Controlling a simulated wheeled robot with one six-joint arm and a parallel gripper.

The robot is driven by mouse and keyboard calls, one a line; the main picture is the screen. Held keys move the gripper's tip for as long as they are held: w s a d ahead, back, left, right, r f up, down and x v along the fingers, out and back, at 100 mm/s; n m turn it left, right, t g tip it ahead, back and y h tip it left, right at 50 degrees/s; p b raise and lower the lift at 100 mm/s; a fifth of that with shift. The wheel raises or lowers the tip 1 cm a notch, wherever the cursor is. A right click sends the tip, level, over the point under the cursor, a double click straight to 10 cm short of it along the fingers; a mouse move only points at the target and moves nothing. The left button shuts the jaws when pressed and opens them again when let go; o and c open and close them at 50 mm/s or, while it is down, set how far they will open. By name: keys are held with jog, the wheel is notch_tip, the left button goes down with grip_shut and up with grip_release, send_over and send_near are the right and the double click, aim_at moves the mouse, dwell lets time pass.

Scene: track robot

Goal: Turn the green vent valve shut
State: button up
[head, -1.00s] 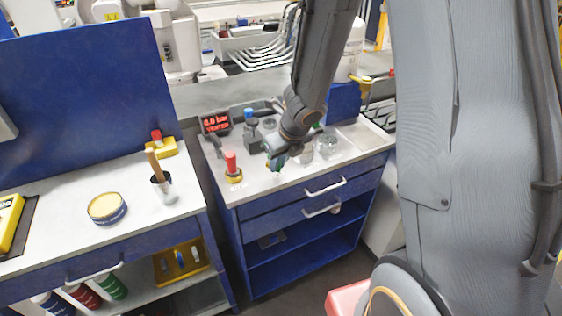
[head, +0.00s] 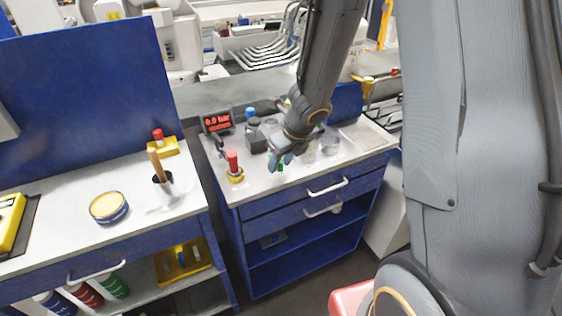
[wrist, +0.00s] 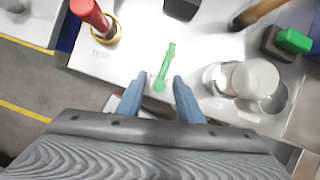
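The green vent valve (wrist: 166,66) shows in the wrist view as a slim green lever on the light worktop, running away from my gripper with a slight lean to the right. In the head view only a small green part (head: 280,168) shows, beside and below my gripper (head: 279,158). In the wrist view my gripper (wrist: 158,84) is open, with one blue finger on each side of the lever's near end. I see gaps between the fingers and the lever. Whether the fingers reach down to its height is hard to tell.
A red-handled valve (wrist: 93,20) with a yellow collar stands left of the lever. Clear glass vessels (wrist: 252,82) stand close on the right. A dark block with a green top (wrist: 293,40) is farther right. A red-lit display (head: 217,122) reads 0.0 bar; its lower line is unclear.

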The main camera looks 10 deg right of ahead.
jog(key=shift+r, duration=0.1)
jog(key=p+v, duration=0.4)
jog(key=v, duration=0.3)
jog(key=shift+s+r+p, duration=0.15)
jog(key=shift+r+p, duration=0.1)
jog(key=shift+p, duration=0.15)
